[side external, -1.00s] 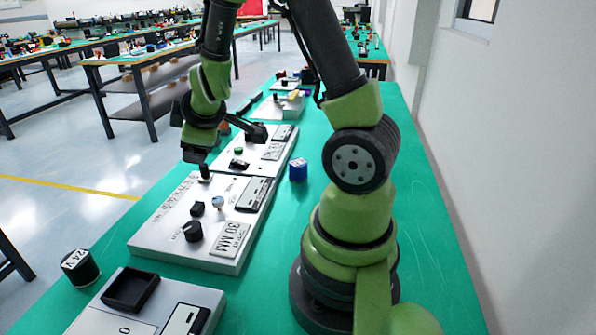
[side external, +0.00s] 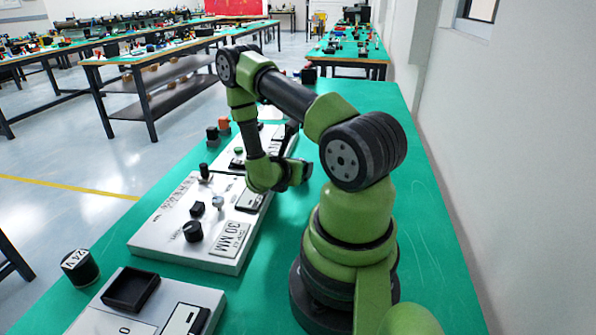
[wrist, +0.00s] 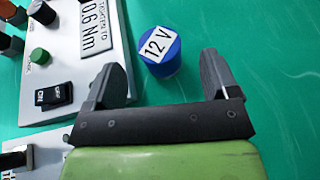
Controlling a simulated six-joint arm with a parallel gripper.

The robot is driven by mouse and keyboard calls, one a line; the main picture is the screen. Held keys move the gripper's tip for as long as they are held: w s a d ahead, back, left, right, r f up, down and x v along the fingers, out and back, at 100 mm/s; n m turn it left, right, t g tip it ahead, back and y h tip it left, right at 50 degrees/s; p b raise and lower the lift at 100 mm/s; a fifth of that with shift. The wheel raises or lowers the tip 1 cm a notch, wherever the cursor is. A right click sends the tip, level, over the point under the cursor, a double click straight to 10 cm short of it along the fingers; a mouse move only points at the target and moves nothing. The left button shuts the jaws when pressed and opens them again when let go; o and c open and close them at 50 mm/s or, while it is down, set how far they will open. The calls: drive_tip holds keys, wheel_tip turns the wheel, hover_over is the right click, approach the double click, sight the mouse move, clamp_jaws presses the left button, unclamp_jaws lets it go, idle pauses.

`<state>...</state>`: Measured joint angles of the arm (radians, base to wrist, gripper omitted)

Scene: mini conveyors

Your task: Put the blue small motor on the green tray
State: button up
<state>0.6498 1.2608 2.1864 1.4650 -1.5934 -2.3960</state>
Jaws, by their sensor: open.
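The blue small motor (wrist: 168,66) is a short blue cylinder with a white "12 V" label on top. In the wrist view it stands on the green table surface, beside a panel. My gripper (wrist: 161,75) is open and empty. Its two black fingers point toward the motor, which lies in the gap between them near the tips, with no contact visible. In the side view my gripper (side external: 300,173) is low over the table beside the panels and hides the motor. I cannot make out a separate green tray in either view.
A light grey panel (side external: 160,240) with black knobs and a "30 MM" plate lies left of my arm. Another panel (wrist: 75,100) with a switch and torque plate is close to my left finger. A black "24 V" cylinder (side external: 80,268) stands at the front left. Table right of the motor is clear.

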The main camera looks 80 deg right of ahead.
drive_tip(key=shift+x, duration=2.7)
drive_tip(key=shift+d+r, duration=0.1)
drive_tip(key=shift+r, duration=0.05)
drive_tip(key=c, duration=1.2)
drive_tip(key=shift+w+r, duration=0.1)
wheel_tip(320, 180, up, 10)
drive_tip(key=shift+f, duration=0.1)
